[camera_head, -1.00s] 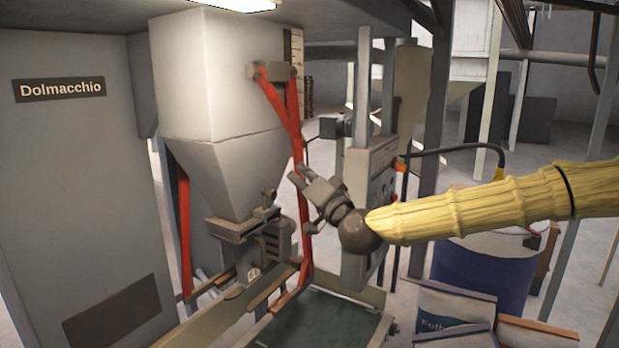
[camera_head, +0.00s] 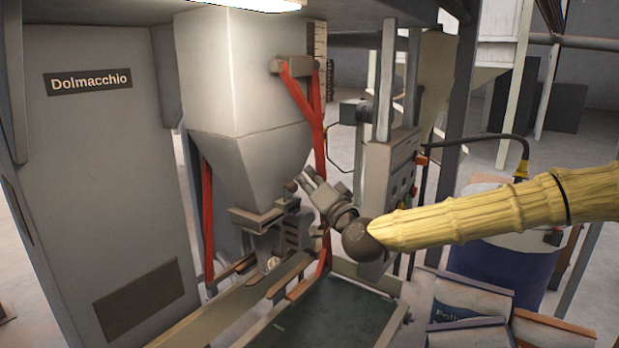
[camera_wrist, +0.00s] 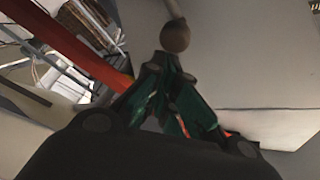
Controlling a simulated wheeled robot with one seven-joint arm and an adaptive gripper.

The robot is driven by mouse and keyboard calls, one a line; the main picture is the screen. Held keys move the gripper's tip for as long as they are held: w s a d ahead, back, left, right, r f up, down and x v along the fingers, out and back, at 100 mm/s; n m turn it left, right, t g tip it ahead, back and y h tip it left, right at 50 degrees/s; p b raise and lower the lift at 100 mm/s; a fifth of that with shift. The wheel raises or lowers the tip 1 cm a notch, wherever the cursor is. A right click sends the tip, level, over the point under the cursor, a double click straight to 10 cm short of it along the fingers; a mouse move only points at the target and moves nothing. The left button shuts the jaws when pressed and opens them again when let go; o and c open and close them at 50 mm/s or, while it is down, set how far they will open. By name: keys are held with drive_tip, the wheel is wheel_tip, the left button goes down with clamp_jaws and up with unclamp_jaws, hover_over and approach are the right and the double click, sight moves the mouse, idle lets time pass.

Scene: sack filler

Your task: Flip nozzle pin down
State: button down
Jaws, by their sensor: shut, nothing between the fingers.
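The nozzle (camera_head: 262,218) sits under the tapered grey hopper (camera_head: 245,90). A brown round knob (camera_wrist: 175,36) on a pale rod shows in the wrist view; it looks like the nozzle pin and points down toward my fingertips there. In the head view the small knob (camera_head: 291,186) appears at the nozzle's upper right. My gripper (camera_head: 302,178) is shut and empty, to the right of the nozzle. In the wrist view my gripper (camera_wrist: 170,68) has its green-lit fingers together just below the knob. Whether they touch it I cannot tell.
A control box (camera_head: 392,170) with buttons stands to the right. A grey cabinet (camera_head: 105,190) fills the left. A dark green platform (camera_head: 325,320) lies below, with sacks (camera_head: 470,300) at lower right.

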wheel_tip(320, 180, down, 4)
drive_tip(key=b, duration=0.3)
drive_tip(key=shift+b, duration=0.4)
drive_tip(key=shift+r, duration=0.1)
drive_tip(key=s+d+b, duration=0.3)
drive_tip(key=s+d, duration=0.3)
drive_tip(key=shift+s+d+r+b, duration=0.2)
drive_tip(key=shift+s+d+b, duration=0.1)
drive_tip(key=shift+d+b, duration=0.1)
idle(0.4)
